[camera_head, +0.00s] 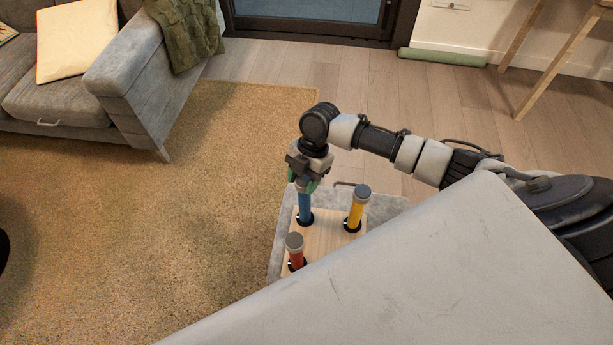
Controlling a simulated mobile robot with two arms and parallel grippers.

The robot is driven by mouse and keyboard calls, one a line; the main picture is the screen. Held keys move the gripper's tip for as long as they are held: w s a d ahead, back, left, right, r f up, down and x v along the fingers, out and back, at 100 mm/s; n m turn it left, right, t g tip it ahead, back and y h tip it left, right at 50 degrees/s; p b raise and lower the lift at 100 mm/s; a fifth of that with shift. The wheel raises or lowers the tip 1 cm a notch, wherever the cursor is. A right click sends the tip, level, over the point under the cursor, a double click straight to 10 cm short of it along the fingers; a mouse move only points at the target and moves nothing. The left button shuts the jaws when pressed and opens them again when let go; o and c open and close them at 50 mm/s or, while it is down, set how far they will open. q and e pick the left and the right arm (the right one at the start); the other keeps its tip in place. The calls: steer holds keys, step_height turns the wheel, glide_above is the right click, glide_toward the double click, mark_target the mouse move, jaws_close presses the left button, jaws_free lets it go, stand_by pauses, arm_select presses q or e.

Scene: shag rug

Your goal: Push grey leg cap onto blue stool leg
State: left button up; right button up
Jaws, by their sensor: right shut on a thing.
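An upturned stool with a wooden seat (326,236) has coloured legs pointing up. The blue stool leg (305,207) stands at its far left corner, in a dark socket. My right gripper (305,183) is directly above this leg, pointing down, shut on the grey leg cap (302,187). The cap is at the top of the blue leg; the fingers partly hide it, so I cannot tell how far it sits on. The yellow leg (354,215) and the red leg (296,259) each have a grey cap on top. My left gripper is not in view.
The stool rests on a grey padded surface (279,250). A large pale panel (420,270) fills the lower right and hides the stool's near side. A grey sofa (125,75) stands back left. The shag rug (150,230) is clear.

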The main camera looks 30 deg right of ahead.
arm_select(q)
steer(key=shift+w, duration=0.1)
arm_select(e)
steer(key=shift+f, duration=0.25)
stand_by(0.3)
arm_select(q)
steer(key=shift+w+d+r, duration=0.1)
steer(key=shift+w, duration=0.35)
arm_select(e)
steer(key=shift+f, duration=0.15)
arm_select(q)
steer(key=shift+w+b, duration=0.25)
steer(key=shift+b, duration=0.05)
arm_select(e)
steer(key=shift+f, duration=0.1)
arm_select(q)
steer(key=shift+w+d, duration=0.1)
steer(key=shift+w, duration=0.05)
arm_select(e)
steer(key=shift+f, duration=0.1)
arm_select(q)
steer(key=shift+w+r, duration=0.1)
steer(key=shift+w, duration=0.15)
arm_select(e)
steer(key=shift+f, duration=0.1)
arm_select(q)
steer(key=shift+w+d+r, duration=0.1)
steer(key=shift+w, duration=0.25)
arm_select(e)
steer(key=shift+f, duration=0.1)
